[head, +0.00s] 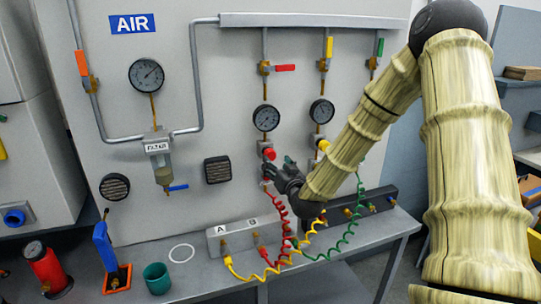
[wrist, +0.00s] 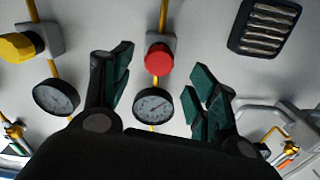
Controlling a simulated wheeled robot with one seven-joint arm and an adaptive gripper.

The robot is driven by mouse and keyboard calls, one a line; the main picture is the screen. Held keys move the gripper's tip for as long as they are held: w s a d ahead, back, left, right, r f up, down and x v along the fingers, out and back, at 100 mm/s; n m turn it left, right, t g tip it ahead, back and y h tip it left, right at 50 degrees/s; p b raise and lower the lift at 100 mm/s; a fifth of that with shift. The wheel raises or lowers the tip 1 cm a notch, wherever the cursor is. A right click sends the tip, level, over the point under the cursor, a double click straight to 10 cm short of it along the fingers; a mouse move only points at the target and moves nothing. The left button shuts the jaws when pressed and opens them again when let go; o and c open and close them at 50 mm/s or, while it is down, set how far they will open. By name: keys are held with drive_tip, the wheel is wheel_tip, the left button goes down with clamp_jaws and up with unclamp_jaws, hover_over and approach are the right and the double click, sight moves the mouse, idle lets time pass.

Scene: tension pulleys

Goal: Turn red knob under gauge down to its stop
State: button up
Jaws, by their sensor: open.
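The red knob (head: 268,154) sits on the panel under a round gauge (head: 266,118). In the wrist view the red knob (wrist: 158,59) lies between the two fingers, with a gap on either side. Its gauge (wrist: 153,106) shows below it there, since that view is turned over. My gripper (head: 279,171) is open and empty, just below and right of the knob in the head view. Its dark green finger pads (wrist: 161,66) show left and right of the knob. I cannot tell how far the fingertips are from the panel.
A yellow knob (head: 323,146) under a second gauge (head: 321,111) is close on the right. A red coiled hose (head: 279,206) hangs below my gripper. A filter (head: 159,160) and a dark vent (head: 217,170) are to the left. A bench with a teal cup (head: 157,278) runs below.

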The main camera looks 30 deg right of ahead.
sight(271, 158)
drive_tip(key=shift+p+x, duration=0.95)
drive_tip(key=shift+x, duration=2.2)
drive_tip(key=shift+c, duration=0.2)
drive_tip(key=c, duration=1)
